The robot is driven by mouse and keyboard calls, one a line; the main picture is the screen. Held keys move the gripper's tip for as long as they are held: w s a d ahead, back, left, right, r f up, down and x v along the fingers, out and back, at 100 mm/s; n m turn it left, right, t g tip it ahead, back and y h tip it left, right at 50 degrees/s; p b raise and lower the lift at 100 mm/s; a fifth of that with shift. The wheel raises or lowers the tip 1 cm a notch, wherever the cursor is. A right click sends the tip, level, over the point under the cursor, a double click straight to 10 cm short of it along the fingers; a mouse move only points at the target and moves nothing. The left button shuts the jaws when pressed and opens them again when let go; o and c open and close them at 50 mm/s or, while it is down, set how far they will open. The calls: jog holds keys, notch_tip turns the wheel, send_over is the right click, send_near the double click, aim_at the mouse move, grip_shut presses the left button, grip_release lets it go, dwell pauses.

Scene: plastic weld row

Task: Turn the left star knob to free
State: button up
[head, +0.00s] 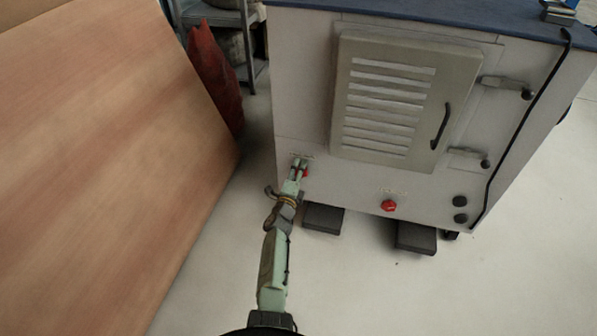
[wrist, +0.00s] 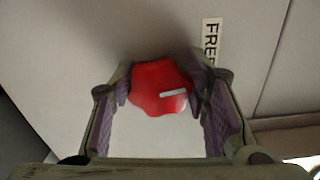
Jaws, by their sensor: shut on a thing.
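The left star knob is red with a lobed edge. In the head view it (head: 306,173) shows at the lower left of the cabinet front, partly hidden by my gripper (head: 299,165). In the wrist view the knob (wrist: 158,88) lies between the two purple-padded fingers of my gripper (wrist: 160,90), which is shut on it. A pale pointer line on the knob lies nearly level in the wrist picture, its right end slightly raised. A label (wrist: 211,42) reading "FREE", partly cut off, is on the panel above and right of the knob.
A second red knob (head: 388,205) sits further right on the pale cabinet (head: 306,100). The cabinet has a louvred door (head: 400,100) with a black handle. A wooden board (head: 110,150) stands close on the left. Dark feet (head: 323,218) jut out below.

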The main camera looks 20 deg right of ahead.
aim_at(301, 146)
jog(key=n, duration=0.4)
jog(key=shift+f+n, duration=0.15)
jog(key=shift+n, duration=0.15)
jog(key=n, duration=0.5)
jog(key=shift+s+d+f+p, duration=0.1)
jog(key=shift+f+p, duration=0.05)
jog(key=shift+p, duration=0.25)
jog(key=shift+n, duration=0.3)
jog(key=o, duration=1.2)
jog(key=r, duration=0.8)
jog(key=shift+a, duration=0.2)
jog(key=shift+d+r, duration=0.15)
jog(key=shift+r, duration=0.85)
